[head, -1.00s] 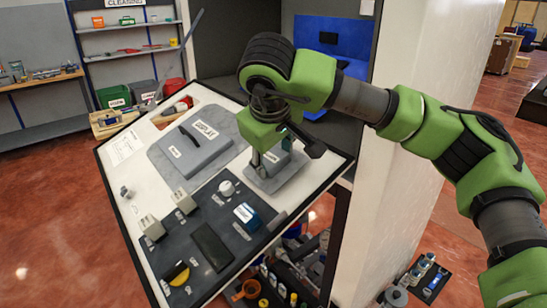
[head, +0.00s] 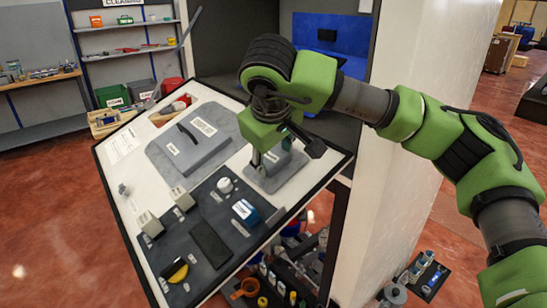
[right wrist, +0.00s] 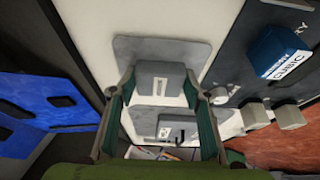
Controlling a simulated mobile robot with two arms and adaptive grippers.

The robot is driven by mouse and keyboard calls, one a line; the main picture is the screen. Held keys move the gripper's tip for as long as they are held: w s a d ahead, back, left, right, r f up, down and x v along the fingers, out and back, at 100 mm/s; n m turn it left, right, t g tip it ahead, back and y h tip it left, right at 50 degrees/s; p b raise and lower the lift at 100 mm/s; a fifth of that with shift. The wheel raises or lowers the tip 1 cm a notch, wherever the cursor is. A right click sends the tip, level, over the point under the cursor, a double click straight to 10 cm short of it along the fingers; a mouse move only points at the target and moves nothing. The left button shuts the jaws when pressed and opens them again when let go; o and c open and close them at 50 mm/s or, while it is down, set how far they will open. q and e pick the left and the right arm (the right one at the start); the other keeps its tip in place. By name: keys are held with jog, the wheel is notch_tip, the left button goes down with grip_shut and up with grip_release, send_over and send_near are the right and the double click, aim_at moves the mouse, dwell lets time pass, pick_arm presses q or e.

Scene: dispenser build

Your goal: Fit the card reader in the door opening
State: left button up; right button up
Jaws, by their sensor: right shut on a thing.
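The card reader, a small grey block with a slot-like mark (right wrist: 160,82), sits between the two fingers of my right gripper (right wrist: 159,88) in the right wrist view. The fingers touch its sides. In the head view my right gripper (head: 268,158) points down over a small grey plate (head: 275,181) at the right end of the slanted white board. The plate also shows behind the reader in the right wrist view (right wrist: 125,52). I cannot tell whether the reader touches the plate. I cannot make out the door opening. My left gripper is not in view.
A larger grey panel with a dark handle (head: 180,158) lies left of the gripper. A dark mat (head: 180,220) holds a blue box (head: 246,212), a white round part (head: 225,184) and grey blocks. A white pillar (head: 400,130) stands close on the right.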

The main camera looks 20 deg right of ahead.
jog(key=shift+d+f, duration=0.1)
dwell(0.3)
jog(key=o, duration=1.8)
jog(key=shift+p+v, duration=1.55)
jog(key=shift+v, duration=1.45)
